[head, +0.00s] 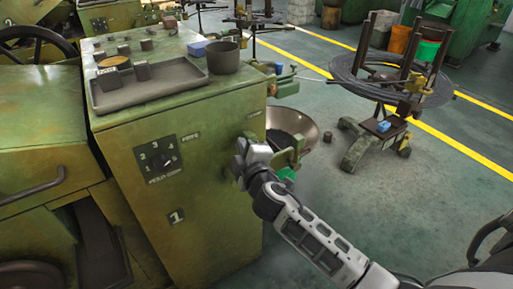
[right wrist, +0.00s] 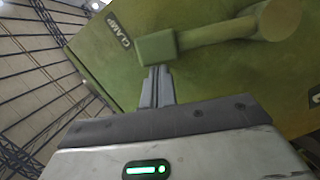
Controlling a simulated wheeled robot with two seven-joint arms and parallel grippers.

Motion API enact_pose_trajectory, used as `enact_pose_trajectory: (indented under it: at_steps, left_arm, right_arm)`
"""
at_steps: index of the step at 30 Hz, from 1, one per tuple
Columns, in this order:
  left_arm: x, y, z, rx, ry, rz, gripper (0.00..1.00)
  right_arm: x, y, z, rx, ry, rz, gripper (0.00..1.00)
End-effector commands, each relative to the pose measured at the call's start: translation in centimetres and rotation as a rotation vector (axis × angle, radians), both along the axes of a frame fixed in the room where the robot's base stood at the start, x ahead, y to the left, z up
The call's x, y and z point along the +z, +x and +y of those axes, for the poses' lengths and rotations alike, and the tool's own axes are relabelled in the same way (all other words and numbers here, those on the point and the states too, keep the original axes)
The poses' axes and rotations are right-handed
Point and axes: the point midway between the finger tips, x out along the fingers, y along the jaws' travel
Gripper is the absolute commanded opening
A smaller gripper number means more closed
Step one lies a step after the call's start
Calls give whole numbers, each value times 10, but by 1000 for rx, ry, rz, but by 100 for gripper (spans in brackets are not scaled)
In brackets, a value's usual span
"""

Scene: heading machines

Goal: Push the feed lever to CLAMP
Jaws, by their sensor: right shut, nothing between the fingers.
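The feed lever (right wrist: 215,38) is a green bar on a round hub, with a block-shaped end, on the green machine's panel in the right wrist view. A CLAMP label (right wrist: 119,32) lies on the panel beside the block end, apart from it. My right gripper (right wrist: 157,72) is shut and empty, its fingertips right at the block end; I cannot tell if they touch. In the head view my right gripper (head: 240,165) is at the right part of the panel and largely hides the lever. My left gripper is not in view.
A metal bowl (head: 300,124) stands right of the cabinet. A round wire stand (head: 345,70) is farther right.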

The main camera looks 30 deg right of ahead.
Motion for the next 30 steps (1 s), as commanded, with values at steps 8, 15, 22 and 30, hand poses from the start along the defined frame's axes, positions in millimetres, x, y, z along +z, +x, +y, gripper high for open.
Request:
enact_pose_trajectory:
  at_steps: [8, 15, 22, 30]
  left_arm:
    - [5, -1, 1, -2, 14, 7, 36]
    - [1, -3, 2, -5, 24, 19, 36]
    - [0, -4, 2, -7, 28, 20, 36]
    - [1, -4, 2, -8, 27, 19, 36]
  right_arm:
    - [-2, 6, -12, 16, 154, 14, 0]
    - [-6, 7, -20, 17, 215, 18, 0]
    - [-7, 7, -22, 15, 226, 21, 0]
    - [-8, 6, -23, 12, 224, 22, 0]
